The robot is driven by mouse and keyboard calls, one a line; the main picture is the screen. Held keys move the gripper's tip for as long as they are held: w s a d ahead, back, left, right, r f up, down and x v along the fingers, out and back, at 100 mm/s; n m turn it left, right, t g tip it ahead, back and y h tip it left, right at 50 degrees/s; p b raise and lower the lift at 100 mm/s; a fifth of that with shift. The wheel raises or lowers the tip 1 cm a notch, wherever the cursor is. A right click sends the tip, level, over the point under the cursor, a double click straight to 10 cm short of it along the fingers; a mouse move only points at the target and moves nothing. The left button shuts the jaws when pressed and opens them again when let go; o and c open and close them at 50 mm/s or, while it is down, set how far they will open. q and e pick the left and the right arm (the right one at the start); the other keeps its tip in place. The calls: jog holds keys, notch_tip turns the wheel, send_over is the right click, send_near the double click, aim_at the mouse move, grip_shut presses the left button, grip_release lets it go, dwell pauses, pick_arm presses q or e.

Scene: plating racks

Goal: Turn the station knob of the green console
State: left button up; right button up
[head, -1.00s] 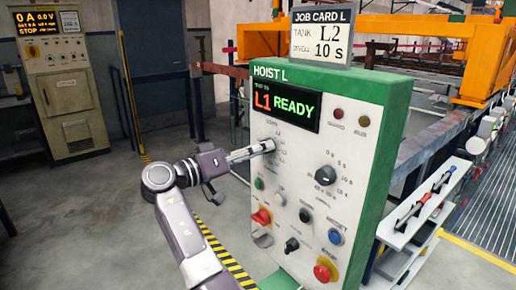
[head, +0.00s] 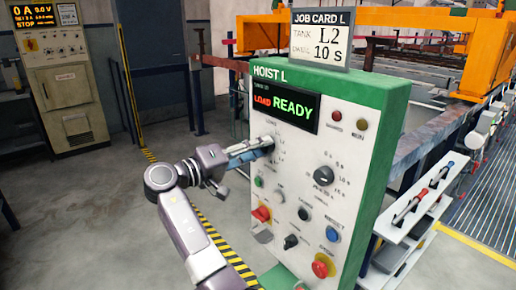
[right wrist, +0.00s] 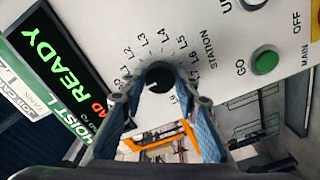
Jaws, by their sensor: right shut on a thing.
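The green-framed console (head: 385,150) stands in front of me, marked HOIST L. Its screen (head: 287,106) reads LOAD in red and READY in green. My right gripper (head: 266,144) is at the upper left of the panel, shut on the black station knob (right wrist: 160,76). In the right wrist view one finger is on each side of the knob, and labels L1 to L7 and STATION curve around it. In the head view the gripper hides most of the knob. The job card (head: 319,38) on top reads TANK L2, 10 s. My left gripper is not in view.
The dwell dial (head: 323,175), green GO button (right wrist: 264,60), blue button (head: 333,234) and red mushroom button (head: 321,268) are on the same panel. A white tool rack (head: 402,236) stands right of the console. The floor to the left is clear.

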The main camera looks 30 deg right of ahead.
jog(key=shift+r, duration=0.15)
jog(key=o, duration=1.2)
jog(key=shift+d, duration=0.2)
jog(key=shift+c, duration=0.2)
jog(key=shift+a, duration=0.1)
jog(key=a, duration=0.7)
jog(key=shift+s+a, duration=0.2)
jog(key=shift+s, duration=0.05)
